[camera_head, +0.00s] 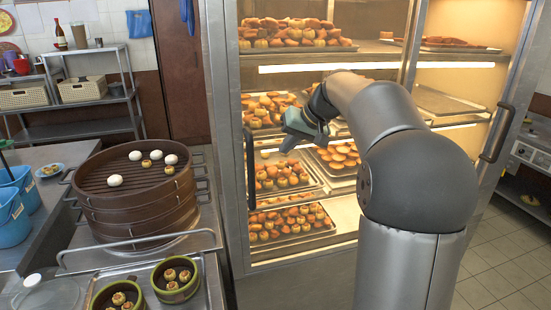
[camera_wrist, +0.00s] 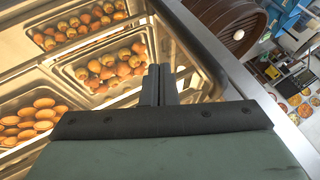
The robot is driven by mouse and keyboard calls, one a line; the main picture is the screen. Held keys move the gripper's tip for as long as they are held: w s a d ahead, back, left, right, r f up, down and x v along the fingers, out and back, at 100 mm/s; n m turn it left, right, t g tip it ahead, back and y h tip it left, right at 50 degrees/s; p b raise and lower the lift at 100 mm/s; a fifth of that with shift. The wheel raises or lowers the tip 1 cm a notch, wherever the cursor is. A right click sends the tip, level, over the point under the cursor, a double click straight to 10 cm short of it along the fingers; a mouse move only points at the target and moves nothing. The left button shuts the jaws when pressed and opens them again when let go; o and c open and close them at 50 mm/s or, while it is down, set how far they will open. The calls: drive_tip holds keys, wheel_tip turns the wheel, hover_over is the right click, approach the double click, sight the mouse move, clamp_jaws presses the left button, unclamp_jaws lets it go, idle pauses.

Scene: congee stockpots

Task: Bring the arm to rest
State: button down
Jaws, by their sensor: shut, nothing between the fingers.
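My gripper (camera_head: 290,145) is in front of the lit glass-fronted display cabinet (camera_head: 222,130), at the height of its middle shelves. In the wrist view its two dark fingers (camera_wrist: 158,84) lie side by side, shut and empty. My arm reaches up from the lower right and bends over toward the cabinet in the head view. Part of the cabinet's right side is hidden behind the arm.
Trays of pastries (camera_head: 283,178) fill the cabinet shelves. A round brown steamer (camera_head: 130,212) with several buns stands left on a metal counter. Two small green-rimmed bowls (camera_head: 175,280) sit in front of it. Tiled floor (camera_head: 500,265) is clear at right.

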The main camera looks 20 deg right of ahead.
drive_tip(key=v, duration=0.4)
drive_tip(key=s+a+f+g+h, duration=0.2)
drive_tip(key=s+a+f+g, duration=0.1)
drive_tip(key=s+a+f, duration=0.8)
drive_tip(key=s+a+f+n+g+h, duration=0.1)
drive_tip(key=s+f, duration=0.5)
drive_tip(key=s, duration=0.4)
drive_tip(key=s+a+f+g+h, duration=0.1)
drive_tip(key=s+a+f, duration=0.1)
drive_tip(key=s+f, duration=0.5)
drive_tip(key=s, duration=0.3)
drive_tip(key=shift+s+n+g, duration=0.25)
drive_tip(key=shift+n+g, duration=0.05)
drive_tip(key=shift+n, duration=0.1)
